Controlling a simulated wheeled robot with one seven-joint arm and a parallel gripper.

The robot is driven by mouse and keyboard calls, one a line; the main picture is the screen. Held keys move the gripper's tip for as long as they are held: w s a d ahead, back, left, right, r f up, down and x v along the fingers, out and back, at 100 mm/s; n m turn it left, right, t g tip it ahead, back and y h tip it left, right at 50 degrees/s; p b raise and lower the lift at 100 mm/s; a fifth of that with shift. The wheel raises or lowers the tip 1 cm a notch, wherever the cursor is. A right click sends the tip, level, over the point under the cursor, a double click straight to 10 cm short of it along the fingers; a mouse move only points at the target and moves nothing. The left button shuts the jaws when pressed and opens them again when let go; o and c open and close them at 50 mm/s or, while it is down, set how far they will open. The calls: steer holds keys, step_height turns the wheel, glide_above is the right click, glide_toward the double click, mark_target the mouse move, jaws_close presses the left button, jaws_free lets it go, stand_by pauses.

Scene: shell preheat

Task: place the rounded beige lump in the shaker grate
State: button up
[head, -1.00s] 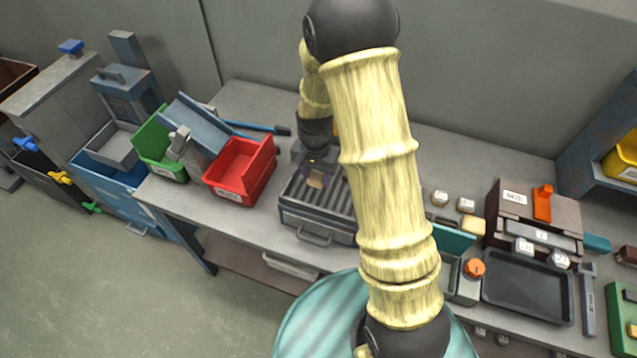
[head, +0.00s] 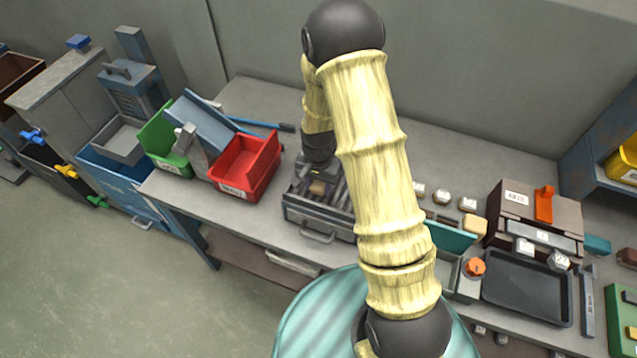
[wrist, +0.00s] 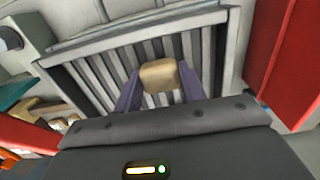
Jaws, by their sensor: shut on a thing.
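The rounded beige lump (head: 318,188) is held between the fingers of my gripper (head: 317,181), over the slatted shaker grate (head: 297,216). In the wrist view the lump (wrist: 159,75) sits between the two purple-grey fingertips (wrist: 160,87), with the grate's parallel bars (wrist: 95,77) behind it. The lump lies near the middle of the grate's width. I cannot tell whether its underside touches the bars. My arm hides the right part of the grate in the head view.
A red bin (head: 232,185) stands close left of the grate, with a green bin (head: 163,140) beyond it. Right of my arm are small labelled blocks (head: 442,197), a brown box (head: 513,205) and a black tray (head: 525,285).

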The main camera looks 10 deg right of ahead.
mark_target(318, 186)
steer(key=shift+f, duration=0.2)
steer(key=o, duration=1)
steer(key=shift+r, duration=0.1)
steer(key=shift+c, duration=0.2)
step_height(318, 186, up, 12)
steer(key=b, duration=0.2)
steer(key=shift+r, duration=0.15)
